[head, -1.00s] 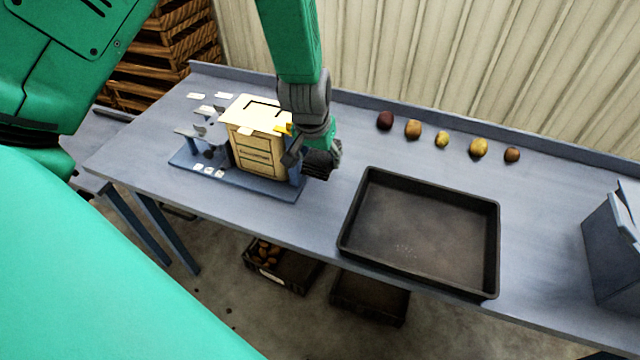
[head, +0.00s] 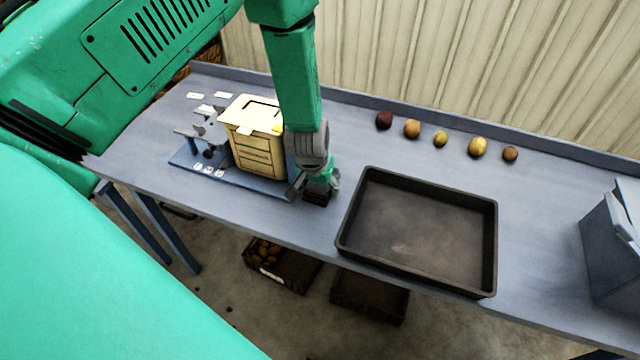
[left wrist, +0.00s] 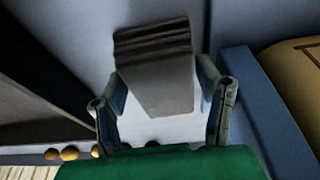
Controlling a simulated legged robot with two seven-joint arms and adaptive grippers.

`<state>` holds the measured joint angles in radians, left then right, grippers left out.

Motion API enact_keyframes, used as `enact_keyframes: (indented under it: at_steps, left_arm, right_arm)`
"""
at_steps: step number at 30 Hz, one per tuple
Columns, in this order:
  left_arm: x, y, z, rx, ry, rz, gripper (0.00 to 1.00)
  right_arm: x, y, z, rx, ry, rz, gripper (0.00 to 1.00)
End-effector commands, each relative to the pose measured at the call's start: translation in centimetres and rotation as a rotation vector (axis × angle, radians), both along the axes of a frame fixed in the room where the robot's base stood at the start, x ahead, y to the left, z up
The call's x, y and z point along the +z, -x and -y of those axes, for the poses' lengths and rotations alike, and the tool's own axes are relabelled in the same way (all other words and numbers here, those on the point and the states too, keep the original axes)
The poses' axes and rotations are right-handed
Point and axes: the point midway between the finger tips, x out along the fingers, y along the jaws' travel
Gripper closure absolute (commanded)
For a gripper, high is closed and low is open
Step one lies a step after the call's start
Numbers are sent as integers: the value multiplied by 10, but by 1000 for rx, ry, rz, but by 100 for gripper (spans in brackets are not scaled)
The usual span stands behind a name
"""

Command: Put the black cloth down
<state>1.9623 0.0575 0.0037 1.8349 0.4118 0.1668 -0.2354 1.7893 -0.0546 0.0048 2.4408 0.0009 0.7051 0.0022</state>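The black cloth (head: 318,197) is a small, dark folded piece low under my left gripper, at the table just left of the black tray. In the left wrist view the cloth (left wrist: 155,75) lies between the fingers, with dark folds at its far end. My left gripper (head: 315,187) points down at it; in the left wrist view the gripper (left wrist: 162,85) has its fingers apart, one on each side, with a narrow gap beside the right finger. It looks open. Whether the cloth's underside fully touches the table is hidden. My right gripper is not in view.
The black tray (head: 346,240) stands close to the right. A cream box (head: 258,150) on a blue base is close to the left. Several potatoes (head: 440,139) line the back, and a grey bin (head: 610,245) stands far right. Crates (head: 368,298) sit below on the floor.

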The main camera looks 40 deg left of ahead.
Motion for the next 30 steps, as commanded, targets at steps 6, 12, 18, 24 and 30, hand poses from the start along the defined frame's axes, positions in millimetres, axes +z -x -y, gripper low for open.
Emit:
enact_keyframes:
  at_steps: [6,12,18,24,30]
  left_arm:
    - [0,0,-1,0,-1,0,37]
    - [2,0,0,0,-1,0,37]
    - [24,5,1,-1,-1,2,37]
    - [66,17,3,0,-2,5,37]
    - [100,27,5,-1,-2,2,37]
  right_arm:
    - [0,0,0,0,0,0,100]
    - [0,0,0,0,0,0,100]
    - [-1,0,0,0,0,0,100]
    - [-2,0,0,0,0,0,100]
    - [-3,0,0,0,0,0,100]
